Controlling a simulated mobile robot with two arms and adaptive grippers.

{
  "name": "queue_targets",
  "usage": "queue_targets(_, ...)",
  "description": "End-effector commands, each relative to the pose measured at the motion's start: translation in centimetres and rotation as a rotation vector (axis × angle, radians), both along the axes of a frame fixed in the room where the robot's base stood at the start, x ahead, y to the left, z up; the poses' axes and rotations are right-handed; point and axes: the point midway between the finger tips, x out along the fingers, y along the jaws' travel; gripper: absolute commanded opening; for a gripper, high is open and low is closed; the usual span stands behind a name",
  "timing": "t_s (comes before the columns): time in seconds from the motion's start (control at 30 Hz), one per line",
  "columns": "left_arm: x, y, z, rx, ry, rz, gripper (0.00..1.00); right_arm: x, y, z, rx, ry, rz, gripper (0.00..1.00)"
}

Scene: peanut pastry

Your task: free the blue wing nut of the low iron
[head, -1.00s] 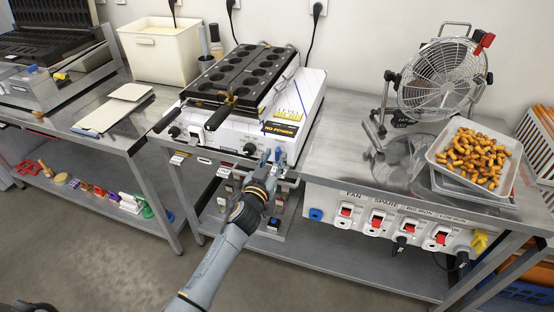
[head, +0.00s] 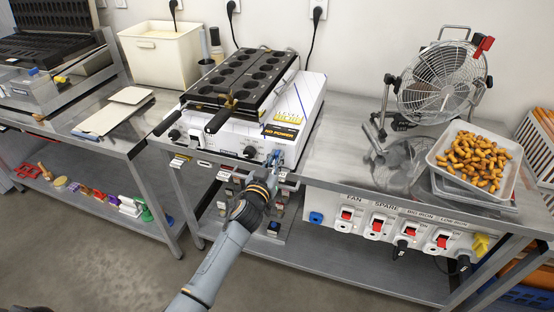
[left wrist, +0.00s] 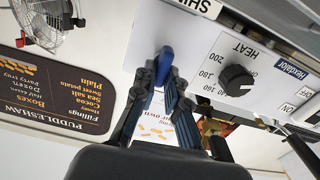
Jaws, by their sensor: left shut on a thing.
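The low iron (head: 308,112) is a white box with black moulded plates on top, standing on the steel bench. The blue wing nut (left wrist: 166,60) is on its white front panel, right of the dial in the head view. In the left wrist view the nut stands upright between the fingertips of my left gripper (left wrist: 160,78), which is shut on it. In the head view my left gripper (head: 271,178) reaches up to the panel's lower right corner, and its fingers partly hide the nut. My right gripper is in neither view.
A heat dial (left wrist: 236,80) sits close beside the nut. A socket panel with red switches (head: 377,226) hangs under the bench edge. A wire fan (head: 440,82) and a tray of pastries (head: 437,157) stand to the right. Bare bench lies between iron and fan.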

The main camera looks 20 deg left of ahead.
Motion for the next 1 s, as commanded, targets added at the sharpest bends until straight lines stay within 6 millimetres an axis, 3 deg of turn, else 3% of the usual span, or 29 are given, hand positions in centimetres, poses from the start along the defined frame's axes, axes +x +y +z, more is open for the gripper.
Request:
queue_targets(0.2, 0.1, 0.3, 0.3, -0.225, 0.004, 0.001, 0.0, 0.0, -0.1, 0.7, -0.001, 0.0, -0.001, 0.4)
queue_targets(0.5, 0.1, 0.3, 0.3, -0.254, 0.003, 0.0, 0.0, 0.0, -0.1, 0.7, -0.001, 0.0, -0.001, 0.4)
queue_targets(0.8, 0.1, 0.5, 0.3, -0.523, 0.012, 0.0, 0.0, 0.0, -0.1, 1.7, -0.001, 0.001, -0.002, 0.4)
queue_targets(1.0, 0.1, 0.6, 0.2, -0.545, 0.012, -0.001, 0.0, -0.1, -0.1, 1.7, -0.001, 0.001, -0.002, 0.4)
